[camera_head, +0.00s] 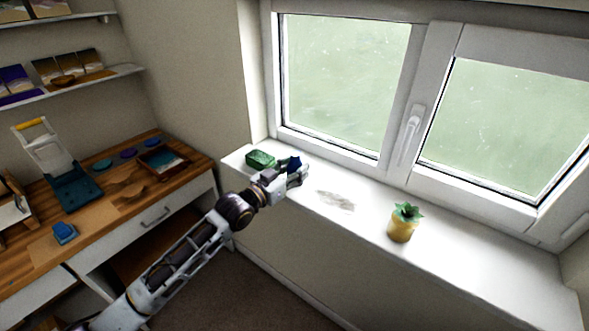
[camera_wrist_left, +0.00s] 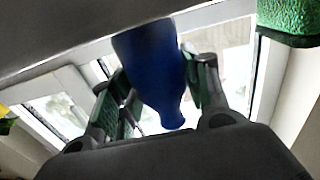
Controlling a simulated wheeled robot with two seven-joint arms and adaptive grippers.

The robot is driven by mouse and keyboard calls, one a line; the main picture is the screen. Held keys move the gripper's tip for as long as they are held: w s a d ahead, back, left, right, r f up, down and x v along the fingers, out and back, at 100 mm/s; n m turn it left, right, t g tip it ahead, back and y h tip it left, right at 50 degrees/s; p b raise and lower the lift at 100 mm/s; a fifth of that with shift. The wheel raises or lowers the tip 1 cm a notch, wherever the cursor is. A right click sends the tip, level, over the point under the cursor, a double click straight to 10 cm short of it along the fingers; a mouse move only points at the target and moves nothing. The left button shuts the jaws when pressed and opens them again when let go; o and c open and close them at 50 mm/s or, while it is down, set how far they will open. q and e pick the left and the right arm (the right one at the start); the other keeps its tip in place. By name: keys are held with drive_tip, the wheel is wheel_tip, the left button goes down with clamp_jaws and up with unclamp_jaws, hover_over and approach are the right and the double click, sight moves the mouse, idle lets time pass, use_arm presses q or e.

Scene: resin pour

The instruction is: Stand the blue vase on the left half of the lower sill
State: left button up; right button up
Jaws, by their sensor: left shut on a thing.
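The blue vase (camera_head: 294,163) is at the left end of the white window sill (camera_head: 470,258). My left gripper (camera_head: 296,173) is shut on the vase. In the left wrist view the vase (camera_wrist_left: 152,70) sits between the two green-padded fingers, and the picture there is upside down. The vase's wide end is close to the sill; I cannot tell whether it touches. In the head view the fingers hide most of the vase's lower part. My right gripper is not in view.
A green box (camera_head: 261,159) stands on the sill just left of the vase. A yellow pot with a plant (camera_head: 402,224) stands right of the middle. A greyish stain (camera_head: 335,201) marks the bare sill between. A wooden workbench (camera_head: 125,190) is at the left.

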use_arm(q)
drive_tip(key=shift+f, duration=0.1)
drive_tip(key=o, duration=1.1)
drive_tip(key=shift+o, duration=0.2)
drive_tip(key=v, duration=1.2)
drive_tip(key=shift+b, duration=0.35)
